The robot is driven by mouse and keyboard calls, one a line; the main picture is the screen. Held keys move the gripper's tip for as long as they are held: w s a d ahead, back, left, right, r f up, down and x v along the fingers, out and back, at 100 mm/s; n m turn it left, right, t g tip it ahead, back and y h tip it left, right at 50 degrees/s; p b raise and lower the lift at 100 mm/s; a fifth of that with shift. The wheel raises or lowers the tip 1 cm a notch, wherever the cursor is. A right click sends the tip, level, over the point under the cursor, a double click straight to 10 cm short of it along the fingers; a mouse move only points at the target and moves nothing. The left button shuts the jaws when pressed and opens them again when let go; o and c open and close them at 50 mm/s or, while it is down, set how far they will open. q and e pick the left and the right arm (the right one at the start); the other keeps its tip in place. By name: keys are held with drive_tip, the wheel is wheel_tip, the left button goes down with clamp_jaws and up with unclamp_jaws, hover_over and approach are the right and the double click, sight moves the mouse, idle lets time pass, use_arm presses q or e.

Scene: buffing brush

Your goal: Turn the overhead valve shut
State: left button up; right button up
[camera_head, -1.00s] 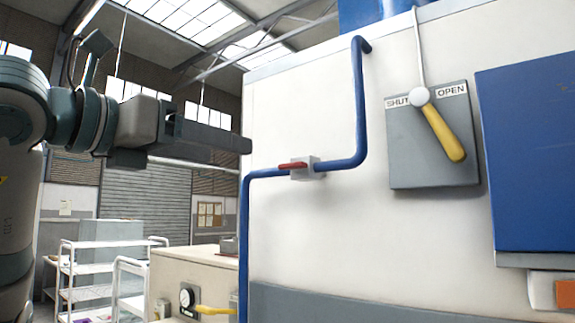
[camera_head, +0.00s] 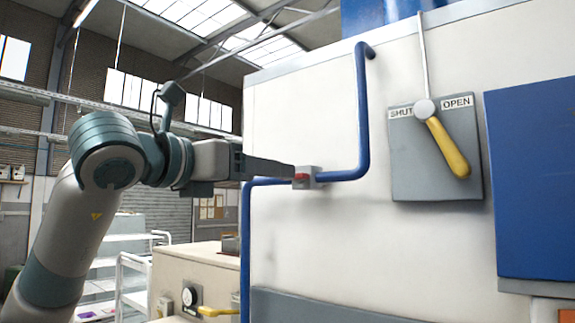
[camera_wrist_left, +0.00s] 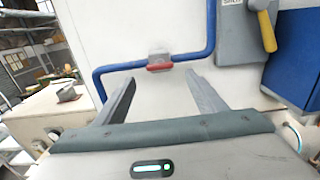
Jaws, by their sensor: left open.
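A valve body (camera_head: 313,177) with a red handle (camera_head: 301,178) sits on the blue pipe (camera_head: 362,110) on the white cabinet wall. My left gripper (camera_head: 291,171) reaches in from the left in the head view, its tips close to the red handle and partly covering it. In the left wrist view the gripper (camera_wrist_left: 160,78) is open and empty, and the red handle (camera_wrist_left: 159,67) lies ahead between the fingertips, along the pipe; contact is not visible. A yellow lever (camera_head: 449,148) on a grey plate labelled SHUT and OPEN hangs down to the right, on the OPEN side.
A blue panel (camera_head: 535,180) is at the right of the wall. A cream cabinet (camera_head: 200,268) with a gauge (camera_head: 190,297) stands lower left, and white shelves (camera_head: 123,245) stand behind my arm. The wall below the pipe is clear.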

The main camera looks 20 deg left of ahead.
use_arm(q)
drive_tip(key=p+x, duration=0.3)
drive_tip(key=x, duration=0.5)
drive_tip(key=c, duration=1.1)
drive_tip(key=shift+o, duration=0.2)
